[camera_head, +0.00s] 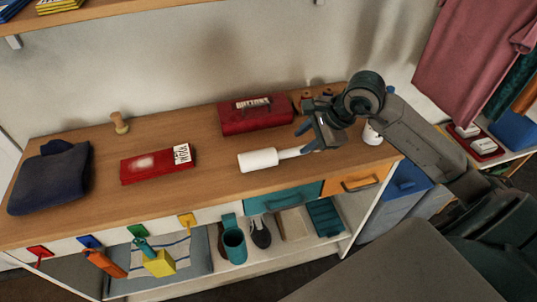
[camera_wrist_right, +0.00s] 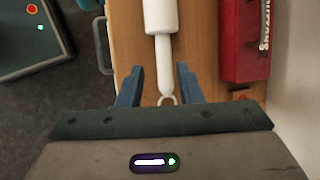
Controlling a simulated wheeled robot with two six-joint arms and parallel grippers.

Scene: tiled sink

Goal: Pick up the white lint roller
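The white lint roller (camera_head: 258,159) lies on the wooden counter, its thick roll to the left and its thin handle pointing right toward my right gripper. My right gripper (camera_head: 305,137) is at the handle end, its fingers apart. In the right wrist view the roller (camera_wrist_right: 161,22) runs up the middle, and its handle with a ring at the end lies between the two blue fingers of the open gripper (camera_wrist_right: 160,85). Gaps show on both sides of the handle. My left gripper is not in view.
A red packet (camera_head: 157,164), a dark folded cloth (camera_head: 50,178) and a wooden spool (camera_head: 119,123) are farther left. A white bottle (camera_head: 372,133) is right of the gripper. The counter's front edge is close.

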